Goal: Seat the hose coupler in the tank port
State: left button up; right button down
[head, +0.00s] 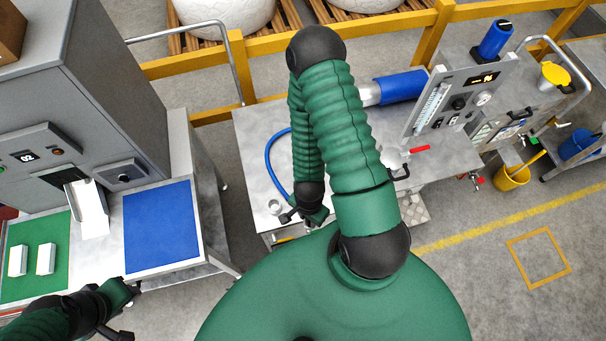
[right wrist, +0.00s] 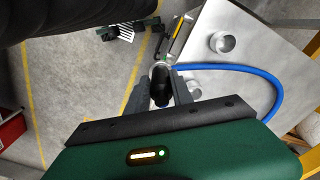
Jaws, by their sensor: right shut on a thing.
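My right gripper (right wrist: 168,92) is shut on the hose coupler (right wrist: 160,76), a short piece with a dark body and silvery rim, between its two grey fingers. A blue hose (right wrist: 245,70) curves away from beside the coupler over the metal table; the hose also shows in the head view (head: 268,160). In the head view my right gripper (head: 303,216) is at the table's front edge, and the coupler is hidden there. My left gripper (head: 124,312) is at lower left beside the bench; its jaw opening is unclear. I cannot tell which fitting is the tank port.
A silvery round fitting (right wrist: 222,43) stands on the metal table (head: 255,150). A blue and silver cylinder (head: 400,87) lies at the table's back. A gauge panel (head: 458,100) stands at right. A bench with a blue mat (head: 160,227) is at left. A yellow rail runs behind.

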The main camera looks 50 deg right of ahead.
jog(key=w+d+r+b, duration=0.2)
jog(key=w+d+r, duration=0.3)
jog(key=w+d, duration=0.35)
notch_tip(320, 180, down, 6)
jog(key=d+b, duration=0.1)
jog(key=b, duration=0.4)
jog(key=shift+s+f, duration=0.15)
jog(key=shift+s, duration=0.15)
jog(key=shift+s, duration=0.15)
jog(key=shift+f+b, duration=0.1)
jog(key=shift+b, duration=0.25)
jog(key=shift+f+b, duration=1.5)
jog(key=shift+f, duration=0.25)
jog(key=c, duration=1)
grip_release()
jog(key=shift+r, duration=0.1)
jog(key=shift+c, duration=0.2)
